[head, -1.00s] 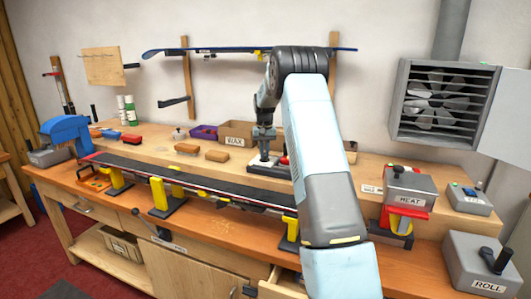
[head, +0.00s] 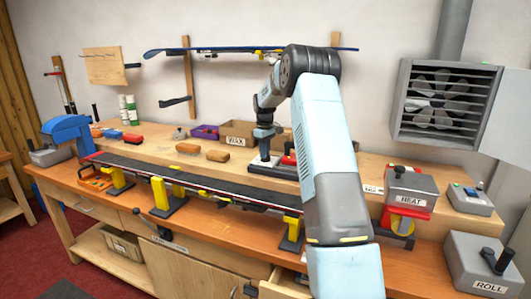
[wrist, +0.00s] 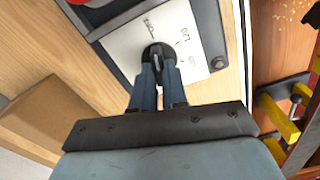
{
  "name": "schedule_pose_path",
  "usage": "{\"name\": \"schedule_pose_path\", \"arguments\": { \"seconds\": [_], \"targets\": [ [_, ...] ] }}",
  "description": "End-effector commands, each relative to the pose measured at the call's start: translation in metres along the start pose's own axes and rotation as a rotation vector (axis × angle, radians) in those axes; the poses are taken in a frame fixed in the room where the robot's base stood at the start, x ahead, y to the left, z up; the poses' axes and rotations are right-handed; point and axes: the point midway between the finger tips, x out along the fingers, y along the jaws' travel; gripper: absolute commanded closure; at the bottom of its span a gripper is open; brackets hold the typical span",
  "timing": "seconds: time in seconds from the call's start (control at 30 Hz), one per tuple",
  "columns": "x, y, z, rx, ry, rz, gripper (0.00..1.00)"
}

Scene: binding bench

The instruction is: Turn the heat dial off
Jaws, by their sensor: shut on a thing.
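The heat dial (wrist: 157,49) is a small dark round knob on a white plate (wrist: 122,48) with printed marks, one reading like 120. In the wrist view, my gripper (wrist: 158,70) is shut on the knob, one finger on each side. The fingers hide part of the knob and plate, so I cannot tell its exact setting. In the head view, my gripper (head: 263,150) reaches down to the plate on the bench's raised back shelf, and the dial is too small to make out.
The WAX box (head: 238,134) is close behind left. A long ski (head: 190,180) lies on yellow supports in front. A HEAT-labelled box (head: 412,185) stands farther right.

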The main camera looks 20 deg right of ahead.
Motion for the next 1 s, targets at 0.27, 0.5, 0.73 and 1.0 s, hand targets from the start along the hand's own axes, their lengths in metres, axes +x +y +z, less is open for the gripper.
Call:
{"name": "schedule_pose_path", "arguments": {
  "seconds": [0.27, 0.5, 0.73, 1.0],
  "targets": [
    [-0.0023, 0.0007, -0.0011, -0.081, 0.005, 0.005, 1.00],
    [-0.0024, 0.0008, -0.0011, -0.095, 0.005, 0.005, 1.00],
    [-0.0025, 0.0009, -0.0010, -0.095, 0.005, 0.006, 1.00],
    [-0.0013, 0.0004, -0.0004, -0.094, 0.002, 0.003, 0.63]
  ]
}}
